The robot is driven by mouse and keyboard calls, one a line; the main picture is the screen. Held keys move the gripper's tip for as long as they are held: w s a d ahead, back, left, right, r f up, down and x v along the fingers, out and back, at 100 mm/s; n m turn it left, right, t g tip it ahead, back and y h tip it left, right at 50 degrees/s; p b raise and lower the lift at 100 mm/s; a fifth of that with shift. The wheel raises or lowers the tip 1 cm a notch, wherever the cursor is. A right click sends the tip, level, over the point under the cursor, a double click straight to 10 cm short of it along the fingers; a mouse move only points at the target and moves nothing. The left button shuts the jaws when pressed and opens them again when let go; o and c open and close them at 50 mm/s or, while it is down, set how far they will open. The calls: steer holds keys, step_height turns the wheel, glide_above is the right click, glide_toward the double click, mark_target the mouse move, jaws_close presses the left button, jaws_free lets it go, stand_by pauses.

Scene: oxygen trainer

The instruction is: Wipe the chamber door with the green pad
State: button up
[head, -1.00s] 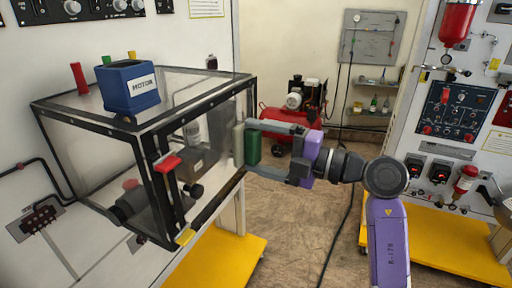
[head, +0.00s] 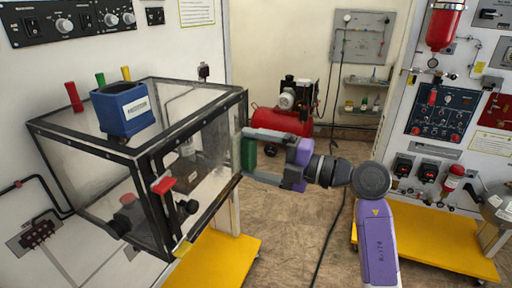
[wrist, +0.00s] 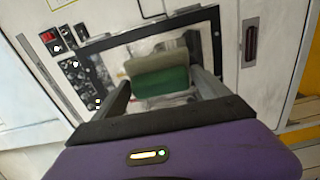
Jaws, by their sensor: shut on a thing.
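The clear chamber has a black-framed door (head: 208,150) on its right side, with a red-handled latch (head: 163,185) at its near edge. My gripper (head: 250,154) is at the door's far half, shut on the green pad (head: 249,152). In the wrist view the green pad (wrist: 161,82) sits between my two fingers, with a paler grey-beige layer on the side facing the door. The pad is against or very close to the door's panel; I cannot tell whether it touches. The door (wrist: 210,32) also shows in the wrist view, its panel partly hidden by the pad.
A red compressor (head: 283,120) is on the floor at the back. A panel on a yellow base (head: 430,238) stands at right.

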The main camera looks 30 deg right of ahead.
mark_target(235, 149)
steer(key=shift+s+a+p, duration=0.8)
steer(key=shift+a+p, duration=0.1)
steer(key=shift+a, duration=0.25)
steer(key=shift+s+a+r+p, duration=0.1)
steer(key=shift+s+a+p, duration=0.7)
steer(key=shift+a+p, duration=0.4)
steer(key=shift+s+a+r+p, duration=0.1)
steer(key=shift+s+a+p, duration=0.7)
steer(key=shift+a+p, duration=0.35)
steer(key=shift+s+a+f+p, duration=0.15)
steer(key=shift+s+a+p, duration=0.4)
steer(key=shift+s+p, duration=0.05)
steer(key=shift+w+r, duration=0.15)
steer(key=shift+r, duration=0.75)
steer(key=shift+w+d, duration=0.75)
steer(key=shift+d, duration=0.25)
steer(key=shift+w+d, duration=0.7)
steer(key=shift+d, duration=0.25)
steer(key=shift+w+d, duration=0.75)
steer(key=shift+d, duration=0.25)
steer(key=shift+w+d, duration=0.5)
steer(key=shift+d, duration=0.3)
steer(key=shift+w+d, duration=0.45)
steer(key=shift+d, duration=0.3)
